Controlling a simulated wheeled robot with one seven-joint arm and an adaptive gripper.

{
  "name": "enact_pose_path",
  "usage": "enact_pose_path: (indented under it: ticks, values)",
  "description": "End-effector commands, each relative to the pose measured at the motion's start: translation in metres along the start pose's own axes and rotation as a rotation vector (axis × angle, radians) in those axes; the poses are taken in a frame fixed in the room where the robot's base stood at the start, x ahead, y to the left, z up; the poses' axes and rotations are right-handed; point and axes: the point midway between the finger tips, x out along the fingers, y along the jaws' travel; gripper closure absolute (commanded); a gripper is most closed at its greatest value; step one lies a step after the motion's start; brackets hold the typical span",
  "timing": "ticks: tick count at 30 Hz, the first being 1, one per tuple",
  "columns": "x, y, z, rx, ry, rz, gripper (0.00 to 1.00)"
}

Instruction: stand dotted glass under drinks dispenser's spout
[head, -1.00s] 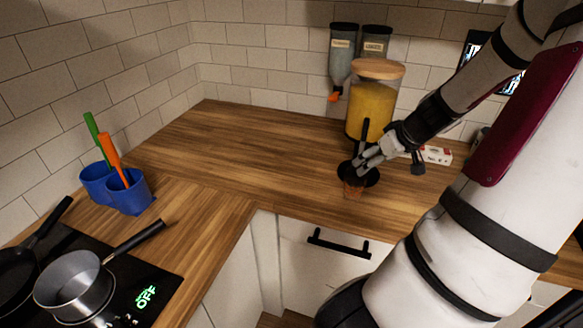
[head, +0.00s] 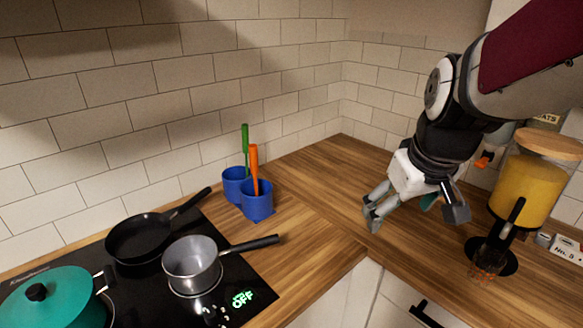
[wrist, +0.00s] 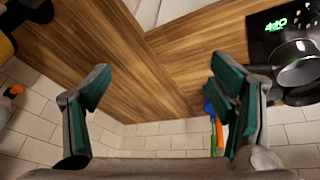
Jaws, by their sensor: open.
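The drinks dispenser (head: 530,190) is a jar of yellow liquid with a wooden lid, at the right of the head view. A black lever-like part (head: 509,218) stands at its front, above a dark round shape. The small dotted glass (head: 486,263), see-through with orange-brown dots, shows at that dark shape in front of the dispenser. Black parts partly cover it, so I cannot tell whether it is exactly under the spout. My gripper (head: 414,207) is open and empty, left of the glass and apart from it. Its spread fingers show in the wrist view (wrist: 165,95).
Blue utensil cups (head: 257,205) stand near the left wall. A grey saucepan (head: 190,262), a black pan (head: 140,240) and a teal pot (head: 55,300) are on the hob. The wooden counter's middle is clear.

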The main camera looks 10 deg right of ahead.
Motion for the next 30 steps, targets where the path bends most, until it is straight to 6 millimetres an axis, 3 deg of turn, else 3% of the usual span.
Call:
enact_pose_path:
  ticks: [1, 6, 12, 18, 30]
  values:
    - [-0.013, -0.016, 0.003, -0.016, 0.019, -0.003, 0.23]
    - [-0.049, -0.052, 0.022, -0.016, 0.066, -0.033, 0.23]
    - [-0.076, -0.076, 0.047, 0.0, 0.107, -0.089, 0.23]
    - [-0.085, -0.083, 0.059, 0.011, 0.118, -0.119, 0.23]
    - [-0.086, -0.083, 0.06, 0.014, 0.118, -0.12, 0.23]
